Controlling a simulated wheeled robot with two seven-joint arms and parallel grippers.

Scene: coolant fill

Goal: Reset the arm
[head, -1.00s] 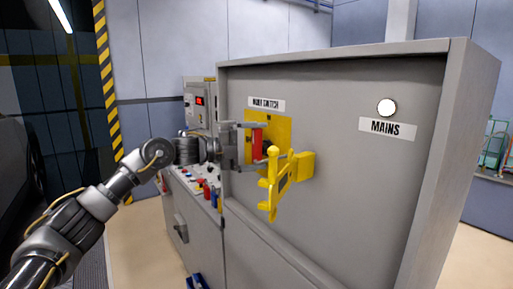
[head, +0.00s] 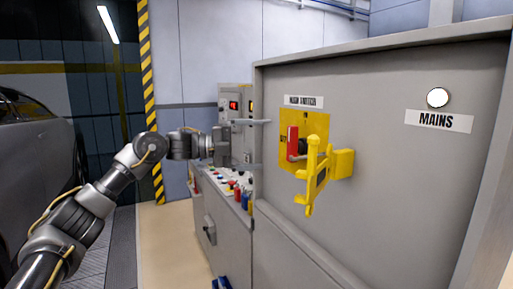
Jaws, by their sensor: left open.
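The main switch is a red handle (head: 292,140) standing upright on a yellow plate (head: 316,124) on the grey cabinet front. A yellow hinged bracket (head: 313,178) stands out from the cabinet in front of the plate's lower right part and hides some of it. My left gripper (head: 262,145) is open and empty, to the left of the red handle and apart from it. Its two fingers point right, one above the other. My right gripper is not in view.
The grey cabinet (head: 385,190) fills the right side, with a white round lamp (head: 437,98) above a MAINS label (head: 439,121). A lower console (head: 225,215) with coloured buttons stands behind my left gripper. A car (head: 38,150) is at the far left.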

